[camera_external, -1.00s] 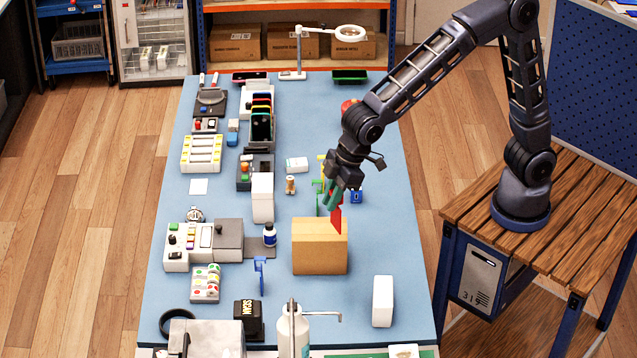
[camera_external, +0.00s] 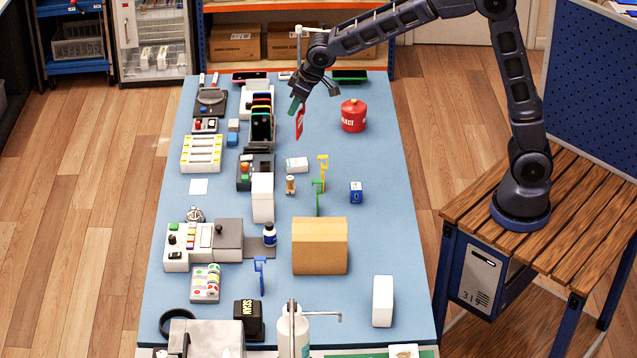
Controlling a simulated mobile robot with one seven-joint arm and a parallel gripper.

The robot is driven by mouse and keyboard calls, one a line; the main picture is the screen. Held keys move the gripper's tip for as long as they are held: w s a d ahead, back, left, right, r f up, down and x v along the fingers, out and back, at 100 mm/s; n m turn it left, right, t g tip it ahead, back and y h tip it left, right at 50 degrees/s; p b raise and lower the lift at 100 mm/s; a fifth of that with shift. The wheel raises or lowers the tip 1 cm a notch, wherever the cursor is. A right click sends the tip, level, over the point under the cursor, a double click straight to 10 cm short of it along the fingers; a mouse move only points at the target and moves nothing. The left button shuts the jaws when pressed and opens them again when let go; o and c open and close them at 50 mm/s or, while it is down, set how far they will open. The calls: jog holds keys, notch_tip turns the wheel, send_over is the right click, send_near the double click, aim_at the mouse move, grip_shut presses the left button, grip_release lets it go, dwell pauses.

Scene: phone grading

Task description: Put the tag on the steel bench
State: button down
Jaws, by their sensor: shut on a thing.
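My gripper (camera_external: 296,105) is shut on a flat red tag (camera_external: 299,124). The tag hangs below the fingers, nearly upright, over the back middle part of the long bench (camera_external: 385,215). This bench has a blue top; no bare steel surface stands out on it. Whether the tag's lower end is clear of the top is hard to tell from this one view. The tag is right of the rack of dark phones (camera_external: 261,127) and left of a red canister (camera_external: 353,116). The fingers hide the tag's upper end.
A yellow stand (camera_external: 323,172), a green stand (camera_external: 318,198), a blue small box (camera_external: 356,192) and a white box (camera_external: 297,164) stand mid-bench. A large tan block (camera_external: 320,247) is nearer the front. The right strip of the bench is mostly clear.

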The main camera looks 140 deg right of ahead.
jog(key=s+d+m, duration=0.1)
jog(key=s+d, duration=0.2)
jog(key=s, duration=0.2)
notch_tip(320, 180, down, 25)
jog(key=shift+w+d, duration=0.15)
jog(key=shift+w, duration=0.05)
dwell(0.4)
jog(key=shift+f, duration=0.1)
jog(key=c, duration=1.4)
grip_release()
jog(key=v, duration=1.2)
jog(key=shift+w+a, duration=0.15)
jog(key=shift+a, duration=0.05)
